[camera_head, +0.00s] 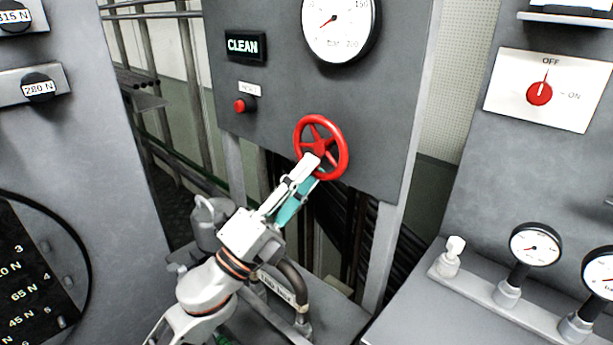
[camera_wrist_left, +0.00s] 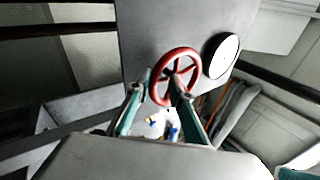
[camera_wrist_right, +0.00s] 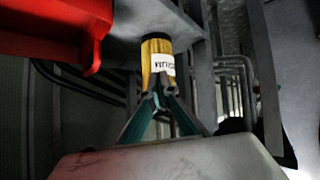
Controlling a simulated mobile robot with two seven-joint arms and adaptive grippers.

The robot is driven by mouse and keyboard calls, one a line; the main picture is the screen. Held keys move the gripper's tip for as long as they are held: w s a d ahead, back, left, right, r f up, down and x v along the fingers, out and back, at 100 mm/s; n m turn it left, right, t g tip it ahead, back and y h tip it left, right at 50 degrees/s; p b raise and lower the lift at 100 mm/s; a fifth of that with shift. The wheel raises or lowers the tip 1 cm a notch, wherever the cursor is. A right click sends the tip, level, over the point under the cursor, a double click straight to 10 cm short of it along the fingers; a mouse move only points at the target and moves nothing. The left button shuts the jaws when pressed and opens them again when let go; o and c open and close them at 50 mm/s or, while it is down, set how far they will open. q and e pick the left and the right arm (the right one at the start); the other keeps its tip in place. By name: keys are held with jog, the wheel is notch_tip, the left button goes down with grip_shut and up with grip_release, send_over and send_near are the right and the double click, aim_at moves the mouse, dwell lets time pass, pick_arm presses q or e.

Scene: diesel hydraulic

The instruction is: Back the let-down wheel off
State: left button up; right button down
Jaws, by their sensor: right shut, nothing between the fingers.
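The red let-down wheel (camera_head: 320,147) has spokes and sits low on the grey panel, below the large gauge. My left gripper (camera_head: 308,172) is at the lower part of its rim. In the left wrist view the wheel (camera_wrist_left: 176,75) is straight ahead. There the left gripper's fingers (camera_wrist_left: 160,92) stand apart, one on each side of the lower rim; I cannot tell whether they touch it. My right gripper (camera_wrist_right: 165,90) shows only in the right wrist view, shut and empty, just below a gold cylinder with a white label (camera_wrist_right: 157,58).
The panel holds a bar gauge (camera_head: 338,22), a lit CLEAN sign (camera_head: 243,46) and a red button (camera_head: 241,105). To the right are an OFF/ON switch (camera_head: 540,93) and small gauges (camera_head: 535,245). A red part (camera_wrist_right: 60,30) is near my right gripper, with pipes behind.

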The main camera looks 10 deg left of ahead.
pick_arm(q)
jog(key=shift+o, duration=0.7)
jog(key=shift+d, duration=0.1)
jog(key=shift+f, duration=0.1)
jog(key=v, duration=1.2)
